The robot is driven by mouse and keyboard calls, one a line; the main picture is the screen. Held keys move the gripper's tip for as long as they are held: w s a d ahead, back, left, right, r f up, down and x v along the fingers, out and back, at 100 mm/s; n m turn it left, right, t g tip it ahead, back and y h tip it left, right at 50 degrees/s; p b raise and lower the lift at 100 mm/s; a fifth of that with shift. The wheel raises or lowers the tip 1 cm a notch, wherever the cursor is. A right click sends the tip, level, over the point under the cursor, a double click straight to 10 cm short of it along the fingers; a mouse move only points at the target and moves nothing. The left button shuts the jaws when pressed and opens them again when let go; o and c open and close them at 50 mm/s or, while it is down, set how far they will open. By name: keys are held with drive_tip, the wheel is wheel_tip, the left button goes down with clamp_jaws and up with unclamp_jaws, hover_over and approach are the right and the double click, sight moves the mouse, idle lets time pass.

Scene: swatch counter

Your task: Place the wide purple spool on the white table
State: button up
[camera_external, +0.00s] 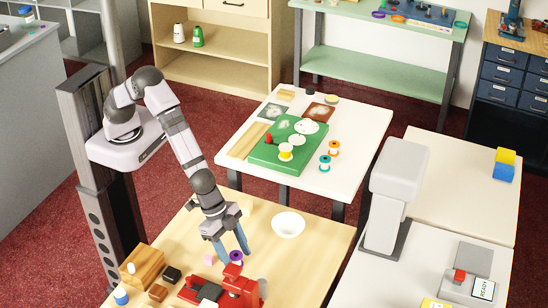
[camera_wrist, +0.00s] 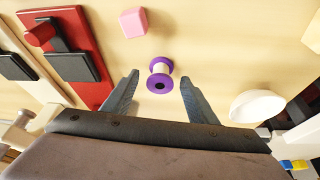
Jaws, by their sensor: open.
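The purple spool (camera_external: 236,257), with purple flanges and a pale core, is on the light wooden table (camera_external: 310,265) in front of my arm. In the wrist view the spool (camera_wrist: 160,67) shows one flange with a dark hole. My gripper (camera_external: 234,249) points down at it, fingers apart and empty. In the wrist view the spool appears just beyond and between the fingertips (camera_wrist: 160,78); contact cannot be seen. The white table (camera_external: 355,135) stands farther back and holds a green board (camera_external: 262,155) with a yellow spool, and teal and orange spools beside it.
A white bowl (camera_external: 288,224) sits right of my gripper, a pink cube (camera_external: 210,259) left of it. A red device (camera_external: 238,288) and wooden blocks (camera_external: 148,264) are at the front. A pale grey machine (camera_external: 394,190) stands at right. The white table's right side is clear.

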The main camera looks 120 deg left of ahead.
sight(237, 255)
drive_tip(key=shift+w+f, duration=0.15)
drive_tip(key=shift+f, duration=0.25)
drive_tip(key=c, duration=1.2)
drive_tip(key=shift+r, duration=0.15)
wheel_tip(237, 255, up, 10)
drive_tip(key=shift+f+b, duration=0.1)
drive_tip(key=shift+b, duration=0.9)
